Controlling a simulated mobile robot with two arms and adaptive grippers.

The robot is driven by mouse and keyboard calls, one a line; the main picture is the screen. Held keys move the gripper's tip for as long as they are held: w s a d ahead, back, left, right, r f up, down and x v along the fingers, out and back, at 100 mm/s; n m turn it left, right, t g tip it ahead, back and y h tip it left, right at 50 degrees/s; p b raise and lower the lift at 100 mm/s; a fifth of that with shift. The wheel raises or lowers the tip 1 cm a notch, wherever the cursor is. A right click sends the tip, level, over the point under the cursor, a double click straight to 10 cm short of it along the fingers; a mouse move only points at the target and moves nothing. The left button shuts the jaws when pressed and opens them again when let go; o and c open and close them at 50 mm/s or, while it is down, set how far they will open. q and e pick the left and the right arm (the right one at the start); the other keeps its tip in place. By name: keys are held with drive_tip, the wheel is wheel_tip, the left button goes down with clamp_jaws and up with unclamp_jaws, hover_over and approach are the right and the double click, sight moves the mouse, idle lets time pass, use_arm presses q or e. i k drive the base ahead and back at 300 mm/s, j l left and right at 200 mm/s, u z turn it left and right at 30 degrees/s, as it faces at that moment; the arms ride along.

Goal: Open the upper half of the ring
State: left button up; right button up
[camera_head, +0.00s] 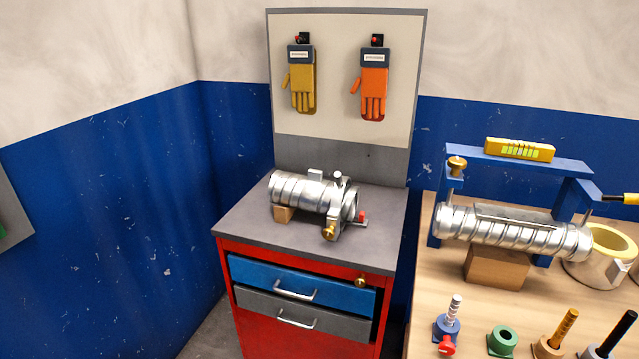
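A short silver spiral duct (297,193) lies on the grey top of the red cabinet. A metal ring clamp (337,210) sits around its right end. It has a brass knob (329,232) low at the front, a red-tipped part (362,217) at the right and a small upright piece (338,178) on top. Whether its upper half is open or closed is too small to tell. A second, larger ring (612,252) with a yellow lining is at the right end of a longer spiral duct (500,229) on the wooden bench. Neither gripper is in view.
The red cabinet (270,328) has a blue drawer and a grey drawer. A blue frame (520,164) carrying a yellow level (519,149) stands over the bench duct. Several tools stand along the bench front. Gloves hang on the back panel (336,75). The cabinet top's front left is clear.

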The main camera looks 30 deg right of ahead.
sight(341, 181)
drive_tip(key=i+j+z, duration=0.15)
drive_tip(key=i, duration=0.3)
drive_tip(key=i+j+z, duration=0.2)
drive_tip(key=i, duration=0.2)
drive_tip(key=i+j+z, duration=0.15)
drive_tip(key=i, duration=0.3)
